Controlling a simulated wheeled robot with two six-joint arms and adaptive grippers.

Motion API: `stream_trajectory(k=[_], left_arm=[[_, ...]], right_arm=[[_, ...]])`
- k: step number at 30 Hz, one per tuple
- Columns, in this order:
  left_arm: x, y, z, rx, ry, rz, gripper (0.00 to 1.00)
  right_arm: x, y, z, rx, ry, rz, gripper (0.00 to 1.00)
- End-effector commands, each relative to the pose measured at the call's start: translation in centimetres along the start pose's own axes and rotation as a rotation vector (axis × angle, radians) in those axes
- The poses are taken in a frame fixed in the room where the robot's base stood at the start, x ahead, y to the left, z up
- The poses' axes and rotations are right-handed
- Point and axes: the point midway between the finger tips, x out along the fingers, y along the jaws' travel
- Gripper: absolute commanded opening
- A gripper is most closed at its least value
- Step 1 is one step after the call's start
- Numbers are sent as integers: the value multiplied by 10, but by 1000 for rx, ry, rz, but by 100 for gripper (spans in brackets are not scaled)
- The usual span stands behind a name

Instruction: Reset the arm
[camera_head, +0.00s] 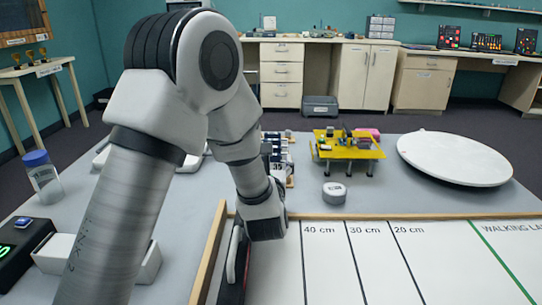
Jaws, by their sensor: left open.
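My left arm comes in from the left, large in the front of the view, and bends down toward the table. My right gripper is not in view.
On the grey table (380,196) stand a yellow platform (347,150), a small grey puck (335,192), a white round disc (455,158), and a blue-capped jar (42,175). A black box with a green display (22,250) is at left.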

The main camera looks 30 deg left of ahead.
Motion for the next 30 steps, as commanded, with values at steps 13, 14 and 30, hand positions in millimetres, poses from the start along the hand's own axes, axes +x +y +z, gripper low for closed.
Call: stream_trajectory(k=[13,14,30], left_arm=[[-38,0,0,0,-2,1,75],[-38,0,0,0,-2,1,75],[-37,0,42,0,-2,1,75]], right_arm=[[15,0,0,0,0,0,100],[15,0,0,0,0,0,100],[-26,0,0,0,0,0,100]])
